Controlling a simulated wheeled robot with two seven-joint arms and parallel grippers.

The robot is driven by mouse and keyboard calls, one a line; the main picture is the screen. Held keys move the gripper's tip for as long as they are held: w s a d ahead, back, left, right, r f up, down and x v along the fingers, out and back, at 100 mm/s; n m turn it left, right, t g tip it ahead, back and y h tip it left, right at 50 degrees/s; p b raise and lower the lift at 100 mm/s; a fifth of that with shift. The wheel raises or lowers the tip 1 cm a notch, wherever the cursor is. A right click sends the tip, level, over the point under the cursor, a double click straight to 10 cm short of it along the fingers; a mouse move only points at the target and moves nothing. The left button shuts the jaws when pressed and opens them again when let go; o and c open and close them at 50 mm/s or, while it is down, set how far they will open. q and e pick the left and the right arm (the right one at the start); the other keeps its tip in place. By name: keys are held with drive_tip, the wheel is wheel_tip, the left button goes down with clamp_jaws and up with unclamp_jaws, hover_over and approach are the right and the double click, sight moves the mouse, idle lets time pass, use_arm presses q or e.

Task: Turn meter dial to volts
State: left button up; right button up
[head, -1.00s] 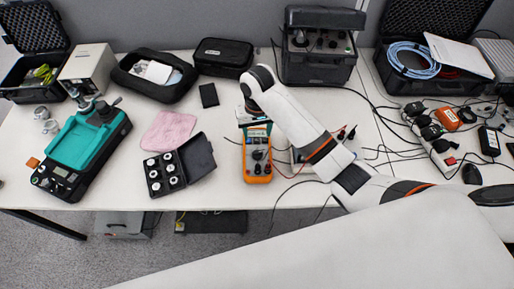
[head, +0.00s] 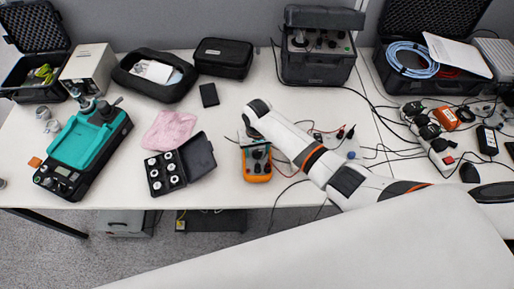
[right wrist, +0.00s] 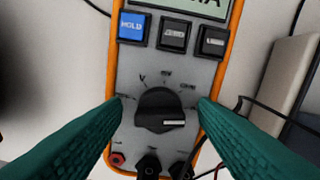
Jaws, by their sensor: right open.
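The orange-edged meter (head: 257,168) lies on the white table below my right gripper (head: 250,143), whose arm covers its upper part in the head view. In the right wrist view the black dial (right wrist: 158,112) sits between the two green fingers of my right gripper (right wrist: 160,106). The fingers are open, one on each side, with gaps to the dial. The dial's white mark points to the right. A "V" label shows at its upper left; the other labels are too small to read. My left gripper is not in view.
Black leads run from the sockets (right wrist: 148,165) at the meter's lower end. An open black weight case (head: 165,172) and a pink cloth (head: 168,131) lie to its left. A black case (head: 318,60) stands behind. Cables cover the table's right side.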

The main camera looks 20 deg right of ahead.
drive_tip(key=c, duration=1)
drive_tip(key=shift+r, duration=0.1)
drive_tip(key=n+p, duration=0.2)
drive_tip(key=n, duration=0.1)
drive_tip(key=shift+n, duration=0.3)
drive_tip(key=n+p, duration=0.1)
drive_tip(key=n, duration=0.3)
drive_tip(key=shift+a, duration=0.1)
drive_tip(key=o, duration=1)
